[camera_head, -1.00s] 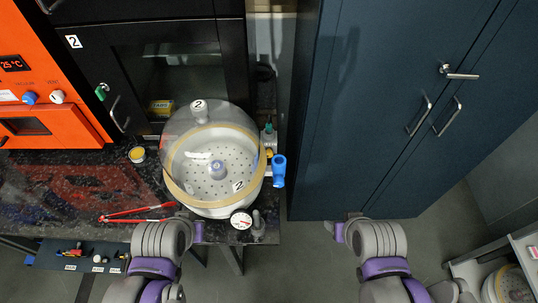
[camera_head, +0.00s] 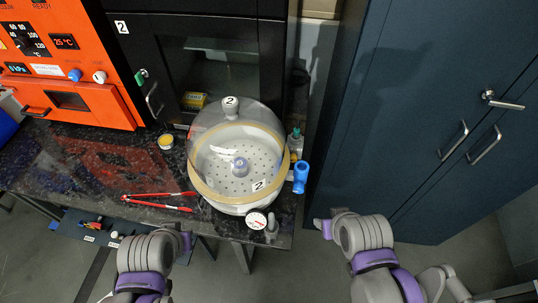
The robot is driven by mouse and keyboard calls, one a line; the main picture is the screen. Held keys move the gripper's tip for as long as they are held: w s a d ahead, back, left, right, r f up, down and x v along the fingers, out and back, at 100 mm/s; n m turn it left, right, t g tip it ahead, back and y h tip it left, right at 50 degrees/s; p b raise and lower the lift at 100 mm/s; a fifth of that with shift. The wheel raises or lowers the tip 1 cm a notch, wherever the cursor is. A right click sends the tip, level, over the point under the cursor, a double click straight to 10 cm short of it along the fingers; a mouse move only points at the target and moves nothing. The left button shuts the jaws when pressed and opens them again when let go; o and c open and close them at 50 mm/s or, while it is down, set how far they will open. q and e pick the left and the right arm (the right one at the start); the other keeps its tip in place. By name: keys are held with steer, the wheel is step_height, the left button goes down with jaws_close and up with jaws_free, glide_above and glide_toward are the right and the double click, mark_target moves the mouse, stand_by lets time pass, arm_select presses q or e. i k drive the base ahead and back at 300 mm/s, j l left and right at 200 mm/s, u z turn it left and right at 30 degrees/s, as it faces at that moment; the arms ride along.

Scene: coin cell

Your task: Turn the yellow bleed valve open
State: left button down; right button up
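A clear-domed vacuum desiccator (camera_head: 238,205) marked 2 stands near the right end of the dark stone bench. On its right side is a fitting with a blue handle (camera_head: 301,176). A small yellow part (camera_head: 293,157), perhaps the bleed valve, shows beside the handle, partly hidden by it. A round dial gauge (camera_head: 257,221) is at the front. My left gripper (camera_head: 187,241) is in front of the bench, below and left of the desiccator. My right gripper (camera_head: 322,227) is right of the bench end, below the blue handle. Neither touches the fitting; their finger openings are unclear.
Red tongs (camera_head: 160,202) and a small yellow-topped jar (camera_head: 166,141) lie left of the desiccator. An orange oven (camera_head: 65,70) stands at the back left. A dark blue cabinet (camera_head: 400,110) stands close on the right. Floor shows between bench and cabinet.

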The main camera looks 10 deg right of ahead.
mark_target(294, 157)
steer(key=l+u, duration=0.7)
steer(key=k+l+u, duration=0.15)
steer(key=u, duration=0.2)
steer(key=k+l+u, duration=0.1)
steer(key=l, duration=0.6)
steer(key=k+l+u, duration=0.15)
steer(key=l, duration=0.15)
steer(key=i+l, duration=0.15)
steer(key=l, duration=0.2)
